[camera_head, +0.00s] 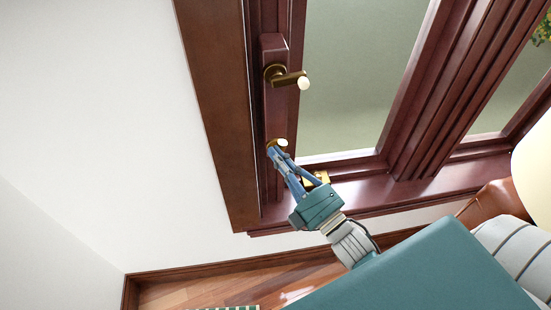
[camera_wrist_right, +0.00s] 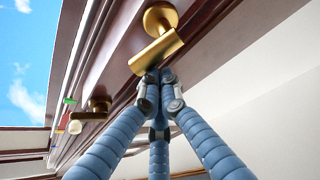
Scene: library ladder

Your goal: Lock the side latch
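The dark red window frame carries a brass lever latch at its left side (camera_head: 282,142), partly hidden by my right gripper (camera_head: 272,148). In the right wrist view this brass latch (camera_wrist_right: 157,48) is large, with a round base and a slanted lever. My right gripper (camera_wrist_right: 158,76) has its blue fingers drawn together, their tips just below the lever, at or very near its edge. I cannot tell whether they touch it, and nothing is visibly held between them. A second brass latch (camera_head: 288,78) with a pale end sits higher on the same frame. My left gripper is not in view.
The window sill (camera_head: 400,190) runs to the right. The white wall (camera_head: 100,120) is clear to the left, with wooden floor (camera_head: 190,292) below.

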